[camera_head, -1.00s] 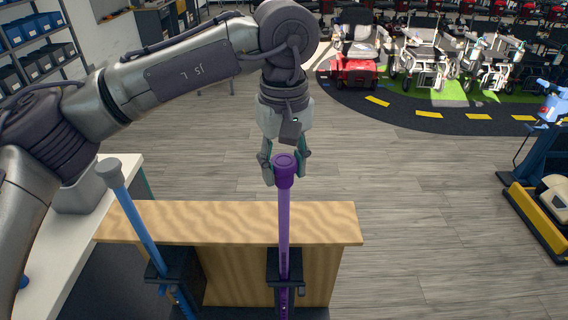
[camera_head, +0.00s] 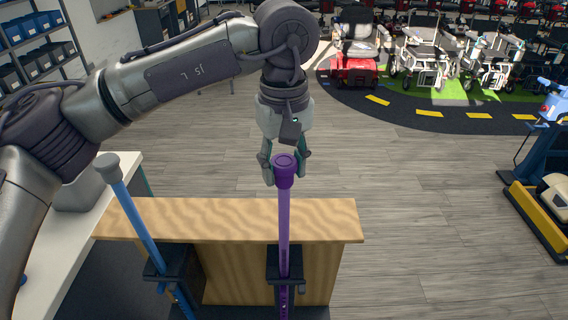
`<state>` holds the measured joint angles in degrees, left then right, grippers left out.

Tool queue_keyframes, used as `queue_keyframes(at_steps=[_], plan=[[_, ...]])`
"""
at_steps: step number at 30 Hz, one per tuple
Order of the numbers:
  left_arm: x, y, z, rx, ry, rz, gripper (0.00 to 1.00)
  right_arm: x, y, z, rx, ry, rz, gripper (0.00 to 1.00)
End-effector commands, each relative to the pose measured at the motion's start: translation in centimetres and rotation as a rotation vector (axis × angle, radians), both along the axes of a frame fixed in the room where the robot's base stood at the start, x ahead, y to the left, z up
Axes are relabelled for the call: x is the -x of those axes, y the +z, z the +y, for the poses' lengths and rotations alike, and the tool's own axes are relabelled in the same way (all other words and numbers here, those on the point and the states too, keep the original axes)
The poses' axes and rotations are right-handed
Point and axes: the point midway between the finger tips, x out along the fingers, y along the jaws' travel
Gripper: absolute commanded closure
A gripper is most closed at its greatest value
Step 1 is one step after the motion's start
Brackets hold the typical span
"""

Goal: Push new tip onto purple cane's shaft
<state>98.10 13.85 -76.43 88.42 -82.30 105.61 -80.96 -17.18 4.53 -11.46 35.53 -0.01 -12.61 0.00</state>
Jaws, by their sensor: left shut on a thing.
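The purple cane (camera_head: 284,222) stands upright in a dark clamp (camera_head: 285,264) at the front of a wooden bench. A purple tip (camera_head: 285,168) sits at the top end of its shaft. I cannot tell how far the tip is over the shaft. My left gripper (camera_head: 284,170) comes down from above and is shut on the tip, with a finger on each side. My right gripper does not show.
A blue cane (camera_head: 138,222) with a grey tip (camera_head: 107,166) leans in another dark clamp (camera_head: 172,268) to the left. The wooden bench top (camera_head: 230,220) is otherwise bare. A white table (camera_head: 60,255) is at the left. Open floor lies to the right.

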Motion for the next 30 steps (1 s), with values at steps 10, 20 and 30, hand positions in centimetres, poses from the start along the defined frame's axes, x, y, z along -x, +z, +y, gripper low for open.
queue_keyframes(at_steps=[10, 20, 30], plan=[[0.0, -0.6, 0.0, 0.000, 0.000, 0.000, 0.88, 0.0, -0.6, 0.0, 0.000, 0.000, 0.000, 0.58], [0.0, -1.2, 0.0, 0.000, 0.000, 0.000, 0.88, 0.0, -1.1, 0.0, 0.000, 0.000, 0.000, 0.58], [0.0, -1.2, 0.0, 0.000, 0.000, 0.000, 0.88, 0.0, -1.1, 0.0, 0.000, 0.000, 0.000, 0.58]])
